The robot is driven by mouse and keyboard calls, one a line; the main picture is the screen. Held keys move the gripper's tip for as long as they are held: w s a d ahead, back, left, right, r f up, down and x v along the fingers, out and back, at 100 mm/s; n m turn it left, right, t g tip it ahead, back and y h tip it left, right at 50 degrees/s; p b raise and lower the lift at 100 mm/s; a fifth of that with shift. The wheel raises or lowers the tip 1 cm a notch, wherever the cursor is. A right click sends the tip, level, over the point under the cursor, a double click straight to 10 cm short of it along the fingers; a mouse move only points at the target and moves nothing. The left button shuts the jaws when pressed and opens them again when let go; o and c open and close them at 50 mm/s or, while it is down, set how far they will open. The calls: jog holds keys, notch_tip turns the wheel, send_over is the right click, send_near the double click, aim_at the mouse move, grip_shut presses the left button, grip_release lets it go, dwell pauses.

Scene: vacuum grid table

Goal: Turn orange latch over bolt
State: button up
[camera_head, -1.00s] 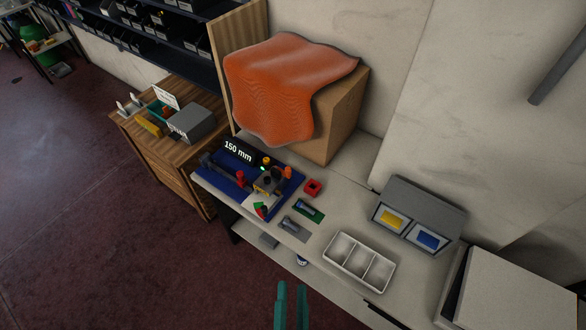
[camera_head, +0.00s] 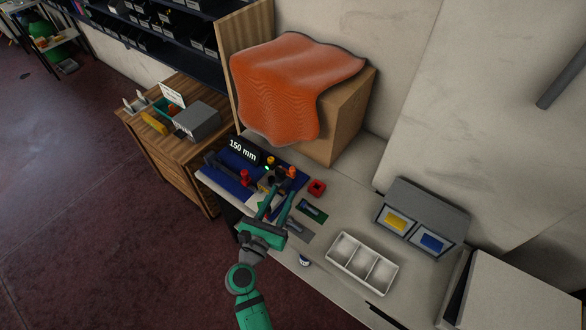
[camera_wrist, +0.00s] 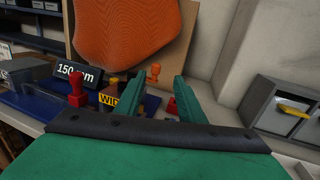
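The orange latch (camera_head: 292,172) stands on the blue fixture (camera_head: 220,187) at the table's left end. In the wrist view the orange latch (camera_wrist: 153,72) is an upright knob, seen between my fingertips and beyond them. My green gripper (camera_head: 284,190) is open, with its fingers reaching to the fixture's front right side. I see nothing between the fingers, and contact with the latch cannot be told. The fingers hide part of the fixture. A bolt under the latch cannot be made out. A small bolt-like part lies on a green card (camera_head: 313,210).
A red knob (camera_wrist: 77,88) and a "150 mm" display (camera_wrist: 78,72) stand left of the fingers. A red square block (camera_head: 317,187) sits right of the fixture. A white divided tray (camera_head: 361,264) is farther right. A cloth-covered box (camera_head: 341,122) stands behind.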

aim_at(291, 171)
jog(key=x, duration=1.1)
jog(key=shift+w+a+f, duration=0.15)
jog(key=shift+w+a, duration=0.05)
jog(key=shift+a, duration=0.1)
jog(key=shift+c, duration=0.5)
grip_shut()
